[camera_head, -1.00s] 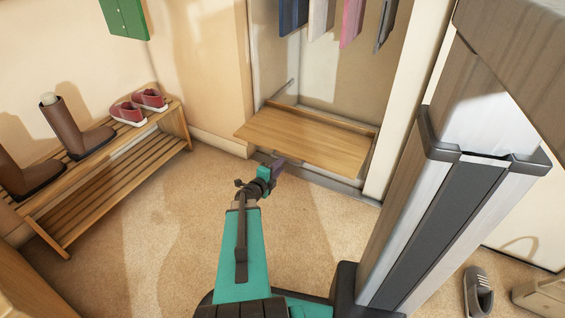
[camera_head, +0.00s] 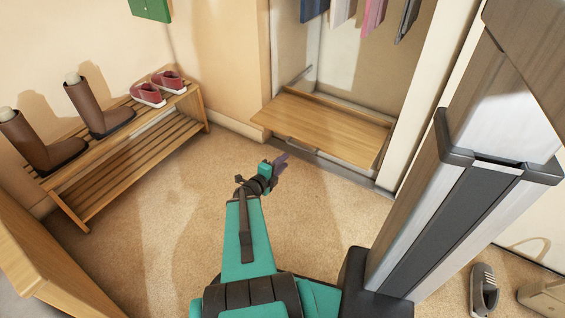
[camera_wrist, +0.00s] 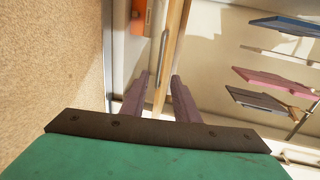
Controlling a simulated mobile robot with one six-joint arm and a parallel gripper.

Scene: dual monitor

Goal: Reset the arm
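My arm is teal and dark grey and reaches forward from the bottom of the head view. My gripper (camera_head: 281,162) is at its end, in front of the low wooden drawer or shelf of the closet and apart from it. In the wrist view my gripper (camera_wrist: 158,90) shows two purple fingers with a gap between them. Nothing is held between them. The wooden board edge (camera_wrist: 174,50) shows beyond the gap.
A slatted shoe rack (camera_head: 150,130) with brown boots (camera_head: 96,108) and red sneakers (camera_head: 158,88) stands at left. The wooden closet drawer or shelf (camera_head: 325,125) lies ahead, under hanging clothes (camera_head: 373,16). A grey shoe (camera_head: 484,290) is at lower right. Carpet (camera_head: 165,215) between is clear.

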